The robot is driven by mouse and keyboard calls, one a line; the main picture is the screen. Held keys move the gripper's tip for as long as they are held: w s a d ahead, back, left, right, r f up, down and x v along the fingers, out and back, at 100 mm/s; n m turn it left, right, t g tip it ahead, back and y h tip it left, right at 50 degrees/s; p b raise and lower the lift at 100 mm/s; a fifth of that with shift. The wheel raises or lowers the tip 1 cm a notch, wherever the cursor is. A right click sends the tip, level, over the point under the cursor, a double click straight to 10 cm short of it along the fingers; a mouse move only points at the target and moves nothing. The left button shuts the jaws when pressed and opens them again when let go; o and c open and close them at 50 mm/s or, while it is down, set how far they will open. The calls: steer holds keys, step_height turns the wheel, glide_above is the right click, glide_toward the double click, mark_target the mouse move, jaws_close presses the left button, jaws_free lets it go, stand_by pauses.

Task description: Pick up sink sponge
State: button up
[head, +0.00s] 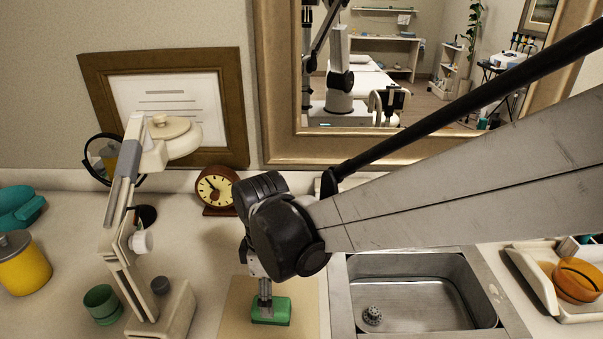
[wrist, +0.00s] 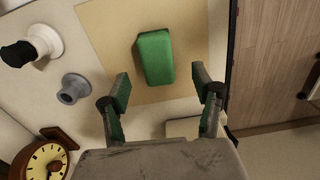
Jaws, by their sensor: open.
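The sink sponge (head: 270,316) is a green rounded block lying on a tan mat (head: 240,300) left of the sink. In the wrist view the sponge (wrist: 155,57) lies flat on the tan mat (wrist: 105,25), ahead of the fingertips and roughly between their lines. My gripper (wrist: 165,88) is open and empty, with one finger toward each side of the sponge and a visible gap to it. In the head view my gripper (head: 265,287) points down at the sponge, and my arm hides part of the area; the height gap is hard to judge there.
A metal sink (head: 420,300) is to the right. A cream lamp-like device (head: 160,310), a green cup (head: 101,303) and a yellow jar (head: 22,270) stand left. A brown clock (head: 215,190) is behind. In the wrist view the counter edge (wrist: 232,60) runs right of the mat.

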mark_target(282, 306)
steer(key=shift+f, duration=1.4)
steer(key=shift+w+a+f, duration=0.1)
steer(key=shift+w+f, duration=0.05)
steer(key=shift+f, duration=1.1)
steer(key=shift+w+a+f, duration=0.1)
steer(key=shift+f, duration=1.1)
steer(key=c, duration=1)
